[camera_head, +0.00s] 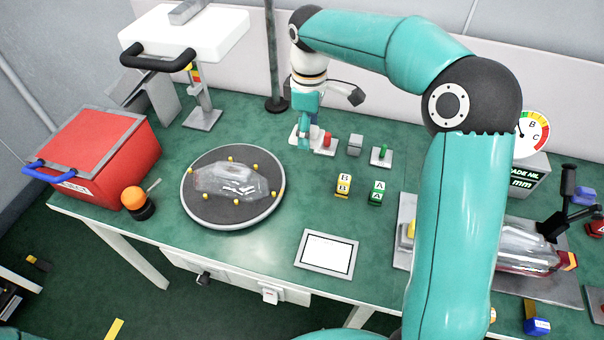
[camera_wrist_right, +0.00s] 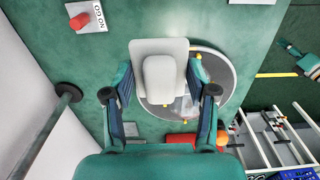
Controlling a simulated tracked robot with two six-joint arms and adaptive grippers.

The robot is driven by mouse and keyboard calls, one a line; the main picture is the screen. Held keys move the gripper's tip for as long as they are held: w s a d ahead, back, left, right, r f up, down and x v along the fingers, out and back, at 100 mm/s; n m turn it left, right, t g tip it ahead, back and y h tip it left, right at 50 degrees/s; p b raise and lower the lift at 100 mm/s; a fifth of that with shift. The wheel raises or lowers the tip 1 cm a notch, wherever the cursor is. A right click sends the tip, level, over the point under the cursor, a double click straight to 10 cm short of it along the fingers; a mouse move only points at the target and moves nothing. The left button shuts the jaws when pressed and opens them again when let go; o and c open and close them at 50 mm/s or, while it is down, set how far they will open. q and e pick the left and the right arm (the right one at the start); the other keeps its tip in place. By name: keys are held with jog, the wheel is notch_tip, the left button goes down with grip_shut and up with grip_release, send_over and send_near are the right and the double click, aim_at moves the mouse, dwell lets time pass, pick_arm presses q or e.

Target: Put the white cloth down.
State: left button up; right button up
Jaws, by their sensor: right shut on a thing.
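The white cloth (camera_wrist_right: 165,80) is a pale pad with a raised block-like middle. It sits between the two fingers of my right gripper (camera_wrist_right: 160,95), which is shut on it. In the head view my right gripper (camera_head: 304,122) points down over the back middle of the green table, and a little of the cloth (camera_head: 294,139) shows beside its fingers. From these views I cannot tell for sure whether the cloth touches the table.
The red-knobbed NO GO block (camera_head: 325,144) is just right of the gripper. Letter blocks (camera_head: 344,184), a tablet (camera_head: 327,254), a red crate (camera_head: 88,150) and a pole (camera_head: 270,60) stand around.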

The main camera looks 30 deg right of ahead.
aim_at(305, 184)
jog(key=f, duration=1.6)
jog(key=shift+w+a+f, duration=0.15)
jog(key=shift+a, duration=0.1)
jog(key=o, duration=1)
jog(key=shift+f, duration=0.1)
jog(key=shift+o, duration=0.2)
notch_tip(305, 184, up, 12)
jog(key=shift+r, duration=0.2)
